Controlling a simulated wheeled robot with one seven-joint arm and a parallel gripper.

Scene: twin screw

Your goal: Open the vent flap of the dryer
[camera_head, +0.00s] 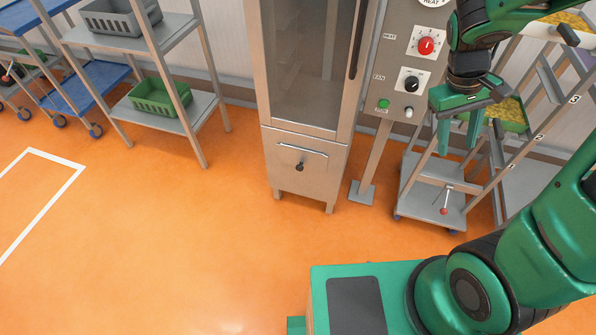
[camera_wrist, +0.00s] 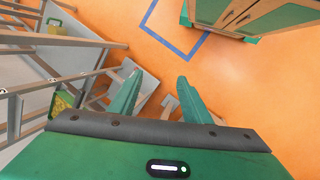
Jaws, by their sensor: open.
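The dryer (camera_head: 308,70) is a tall metal cabinet with a glass door in the middle of the head view. The dryer flap does not show in the wrist view.
A control panel (camera_head: 410,60) with red and black knobs stands on a post right of the dryer. A grey wheeled cart (camera_head: 432,200) and ladder-like frame stand below my gripper. Shelves with a green crate (camera_head: 160,97) are at left. Orange floor (camera_head: 230,240) before the dryer is clear.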

